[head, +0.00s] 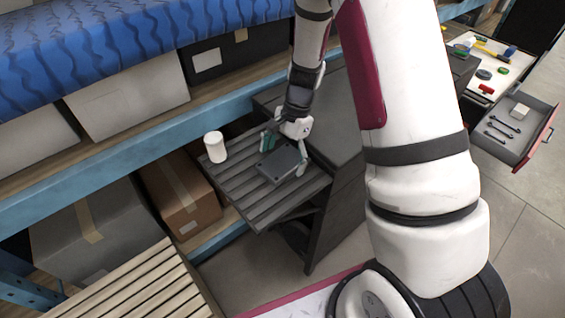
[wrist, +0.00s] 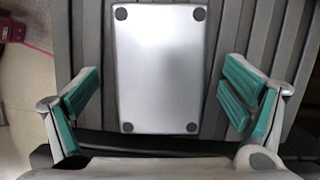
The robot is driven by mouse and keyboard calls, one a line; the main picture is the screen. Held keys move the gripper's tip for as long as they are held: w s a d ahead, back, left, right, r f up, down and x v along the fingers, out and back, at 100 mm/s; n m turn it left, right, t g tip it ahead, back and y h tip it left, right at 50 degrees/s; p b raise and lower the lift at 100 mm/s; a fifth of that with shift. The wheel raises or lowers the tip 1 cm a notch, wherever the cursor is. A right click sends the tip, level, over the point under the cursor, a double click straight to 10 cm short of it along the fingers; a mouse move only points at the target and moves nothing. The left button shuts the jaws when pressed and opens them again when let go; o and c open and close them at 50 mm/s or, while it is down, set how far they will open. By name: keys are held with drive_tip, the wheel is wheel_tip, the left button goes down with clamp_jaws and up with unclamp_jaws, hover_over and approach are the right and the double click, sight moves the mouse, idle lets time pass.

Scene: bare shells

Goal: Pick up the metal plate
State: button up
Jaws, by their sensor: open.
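The metal plate (wrist: 158,68) is a flat silver rectangle with dark round spots at its corners. In the wrist view it lies on the slatted surface, between the two teal-padded fingers of my gripper (wrist: 157,108). The fingers are open, with a gap on each side of the plate. In the head view the plate (head: 280,162) looks dark grey and lies on the slatted grey shelf (head: 258,212), with my gripper (head: 285,152) right at it. Whether the fingertips reach down to the slats I cannot tell.
A white cylinder (head: 215,147) stands on the shelf's left part. A blue rack beam (head: 130,152) runs behind, with cardboard boxes (head: 180,195) below. A dark cabinet (head: 345,150) adjoins the right. A wooden slatted surface (head: 130,285) lies at lower left. An open tool drawer (head: 510,128) is far right.

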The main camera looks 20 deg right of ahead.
drive_tip(key=c, duration=1.6)
